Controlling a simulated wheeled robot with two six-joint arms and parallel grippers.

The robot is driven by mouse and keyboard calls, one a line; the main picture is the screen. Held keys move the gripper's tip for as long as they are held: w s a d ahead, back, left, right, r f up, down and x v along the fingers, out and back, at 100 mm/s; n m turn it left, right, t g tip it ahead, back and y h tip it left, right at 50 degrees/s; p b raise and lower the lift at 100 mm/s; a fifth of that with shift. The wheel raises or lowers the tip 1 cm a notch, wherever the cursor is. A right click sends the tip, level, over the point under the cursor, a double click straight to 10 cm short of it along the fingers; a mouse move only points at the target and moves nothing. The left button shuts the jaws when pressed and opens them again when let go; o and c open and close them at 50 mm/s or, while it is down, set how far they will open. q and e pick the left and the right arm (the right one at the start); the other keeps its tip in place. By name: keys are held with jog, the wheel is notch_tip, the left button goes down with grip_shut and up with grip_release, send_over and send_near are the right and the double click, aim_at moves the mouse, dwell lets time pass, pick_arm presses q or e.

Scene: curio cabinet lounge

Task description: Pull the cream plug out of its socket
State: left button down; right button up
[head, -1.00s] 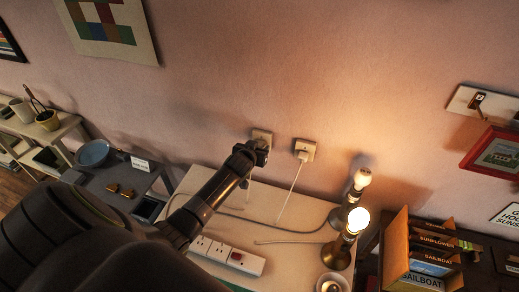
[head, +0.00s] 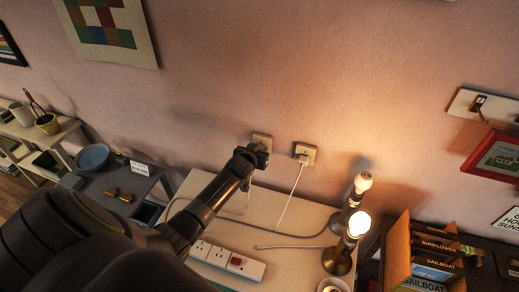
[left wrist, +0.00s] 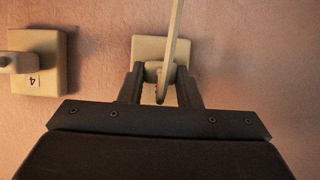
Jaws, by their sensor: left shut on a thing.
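My left gripper (head: 258,154) is at the left wall socket (head: 262,139). In the left wrist view its fingers (left wrist: 160,84) are shut on the cream plug (left wrist: 153,72), one on each side. The square socket plate (left wrist: 147,48) is right behind the plug. A pale cord (left wrist: 175,35) runs from the plug across the plate. Whether the plug is fully seated or slightly out cannot be told, as the fingers hide its base. My right gripper is not in view.
A second socket (head: 311,151) with a pale plug (head: 300,153) sits close by on the right. Below are a power strip (head: 227,260), trailing cords and two lamps, one lit (head: 358,223). A blue bowl (head: 92,157) stands on the dark table at left.

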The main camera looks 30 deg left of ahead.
pick_arm(q)
jog(key=shift+s, duration=0.25)
jog(key=shift+s+d+p, duration=0.15)
jog(key=shift+s+p, duration=0.15)
jog(key=shift+p, duration=0.1)
jog(key=shift+s, duration=0.3)
jog(key=shift+s+d+p, duration=0.3)
jog(key=shift+s+p, duration=0.3)
jog(key=shift+s, duration=0.4)
jog(key=shift+s+d+p, duration=0.25)
jog(key=shift+s+p, duration=0.3)
jog(key=shift+s, duration=0.4)
